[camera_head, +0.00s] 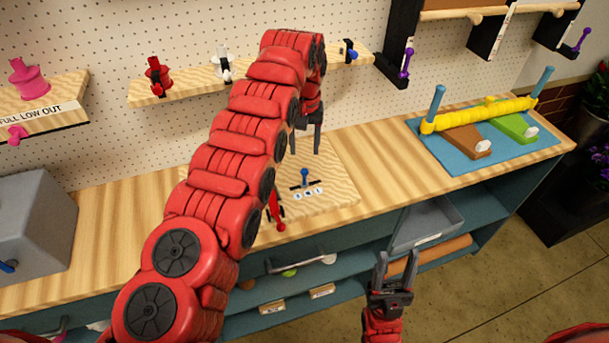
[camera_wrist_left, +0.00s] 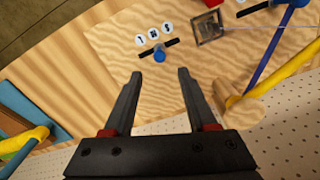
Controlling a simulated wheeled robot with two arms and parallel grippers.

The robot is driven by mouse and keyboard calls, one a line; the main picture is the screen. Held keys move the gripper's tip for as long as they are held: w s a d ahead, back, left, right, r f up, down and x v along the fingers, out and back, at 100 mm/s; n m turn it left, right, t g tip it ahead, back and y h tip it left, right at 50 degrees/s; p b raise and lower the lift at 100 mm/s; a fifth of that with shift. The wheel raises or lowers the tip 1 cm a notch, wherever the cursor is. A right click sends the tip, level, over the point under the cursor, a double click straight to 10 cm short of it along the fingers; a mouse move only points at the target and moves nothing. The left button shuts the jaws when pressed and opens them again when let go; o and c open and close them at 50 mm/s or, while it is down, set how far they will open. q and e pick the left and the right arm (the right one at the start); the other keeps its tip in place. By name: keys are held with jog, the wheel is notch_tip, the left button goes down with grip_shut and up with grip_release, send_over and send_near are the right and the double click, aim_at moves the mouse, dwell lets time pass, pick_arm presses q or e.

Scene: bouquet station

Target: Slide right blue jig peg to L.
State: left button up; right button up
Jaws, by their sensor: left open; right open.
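The right blue jig peg (camera_head: 305,174) stands upright in a short black slot on a pale wooden board (camera_head: 342,190). It sits about mid-slot, with three small white lettered discs beside the slot; the letters are too small to read surely. The peg also shows in the left wrist view (camera_wrist_left: 160,54). My left gripper (camera_head: 305,143) is open and empty, pointing down just behind and above the peg; in its wrist view (camera_wrist_left: 160,74) the peg lies beyond the fingertips, between their lines, untouched. My right gripper (camera_head: 396,256) is open and empty in front of the counter.
A second black slot with a blue peg (camera_wrist_left: 291,3) shows in the wrist view; my left arm hides that area in the head view. A red-handled part (camera_head: 276,208) lies left of the peg. A blue base (camera_head: 465,165) with a yellow roll stands right. A pegboard rises behind.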

aim_at(304, 170)
pick_arm(q)
notch_tip(304, 170, down, 6)
jog(key=shift+d+p, duration=0.1)
jog(key=shift+p, duration=0.8)
jog(key=shift+s+f, duration=0.1)
jog(key=shift+f, duration=0.5)
grip_shut()
dwell(0.3)
